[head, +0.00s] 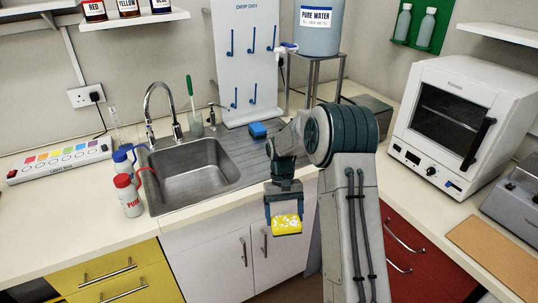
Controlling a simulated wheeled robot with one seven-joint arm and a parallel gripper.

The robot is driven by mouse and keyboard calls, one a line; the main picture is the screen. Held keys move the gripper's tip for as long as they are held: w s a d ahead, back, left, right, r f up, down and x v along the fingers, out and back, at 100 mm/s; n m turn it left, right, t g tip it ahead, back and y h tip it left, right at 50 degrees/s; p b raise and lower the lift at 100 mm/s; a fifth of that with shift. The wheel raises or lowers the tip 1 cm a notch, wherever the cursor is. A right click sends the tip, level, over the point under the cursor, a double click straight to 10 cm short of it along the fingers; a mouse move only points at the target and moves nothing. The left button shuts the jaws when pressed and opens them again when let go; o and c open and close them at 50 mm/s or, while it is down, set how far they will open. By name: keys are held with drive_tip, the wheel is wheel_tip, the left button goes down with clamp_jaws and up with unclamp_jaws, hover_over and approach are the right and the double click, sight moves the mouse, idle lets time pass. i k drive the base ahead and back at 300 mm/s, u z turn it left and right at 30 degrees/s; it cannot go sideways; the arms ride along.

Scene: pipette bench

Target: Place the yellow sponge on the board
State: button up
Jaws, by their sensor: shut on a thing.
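The yellow sponge (287,226), mottled with pale spots, is held in my gripper (284,212), which is shut on it. The gripper points down, in front of the white cabinet doors and near the counter's front edge in the picture. A flat brown board (492,252) lies on the counter at the lower right, well away from the sponge. A ribbed grey draining surface (252,152) lies right of the sink, partly hidden by my arm. A white upright DRIP DRY board (246,22) with blue pegs stands behind it.
A steel sink (196,175) with a tap is at left.

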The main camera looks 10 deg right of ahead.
sight(264, 149)
drive_tip(key=k, duration=0.8)
drive_tip(key=z, duration=0.5)
drive_tip(key=i, duration=1.35)
drive_tip(key=u, duration=1.3)
